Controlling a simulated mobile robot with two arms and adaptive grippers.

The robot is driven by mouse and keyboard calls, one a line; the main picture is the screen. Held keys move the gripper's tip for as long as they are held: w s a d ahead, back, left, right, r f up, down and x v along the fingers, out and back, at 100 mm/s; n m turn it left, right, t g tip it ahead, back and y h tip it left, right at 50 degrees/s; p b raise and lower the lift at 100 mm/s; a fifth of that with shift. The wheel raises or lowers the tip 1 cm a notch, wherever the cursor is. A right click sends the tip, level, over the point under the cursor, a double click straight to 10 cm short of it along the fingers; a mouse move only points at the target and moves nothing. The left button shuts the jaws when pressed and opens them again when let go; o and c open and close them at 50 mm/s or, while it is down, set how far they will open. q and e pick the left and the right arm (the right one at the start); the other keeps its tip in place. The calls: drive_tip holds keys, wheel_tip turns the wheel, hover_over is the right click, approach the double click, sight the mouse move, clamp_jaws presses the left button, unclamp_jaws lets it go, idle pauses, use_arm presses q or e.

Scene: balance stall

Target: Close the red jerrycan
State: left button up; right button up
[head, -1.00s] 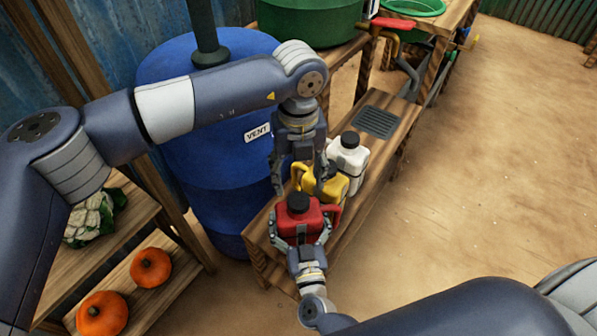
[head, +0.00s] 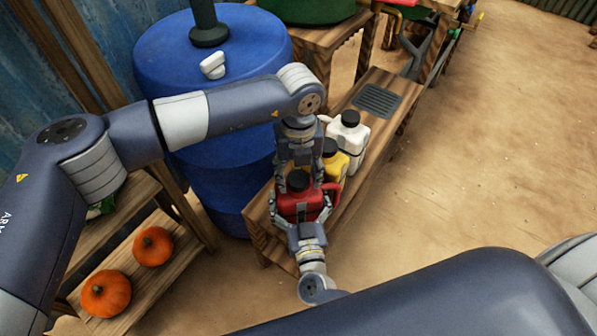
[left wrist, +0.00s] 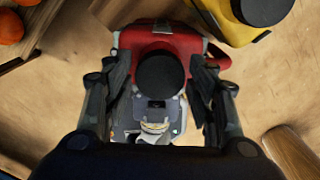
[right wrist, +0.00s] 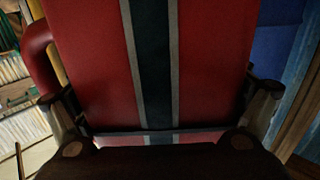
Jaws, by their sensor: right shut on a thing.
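My right gripper (head: 302,210) is shut on the can's body from the near side. In the right wrist view the red body (right wrist: 95,60) with its dark stripe fills the space between the fingers.
A yellow jerrycan (head: 337,168) and a white jerrycan (head: 348,136) stand close behind on the bench (head: 362,182). A grey grate (head: 377,101) lies beyond them. A blue barrel (head: 210,130) stands to the left, and a shelf with pumpkins (head: 107,293) is at lower left.

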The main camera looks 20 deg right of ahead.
use_arm(q)
drive_tip(key=c, duration=0.7)
drive_tip(key=m, duration=1.8)
drive_tip(key=shift+m, duration=0.3)
drive_tip(key=m, duration=0.5)
drive_tip(key=shift+m, duration=0.4)
drive_tip(key=o, duration=1.2)
drive_tip(key=shift+r, duration=2.2)
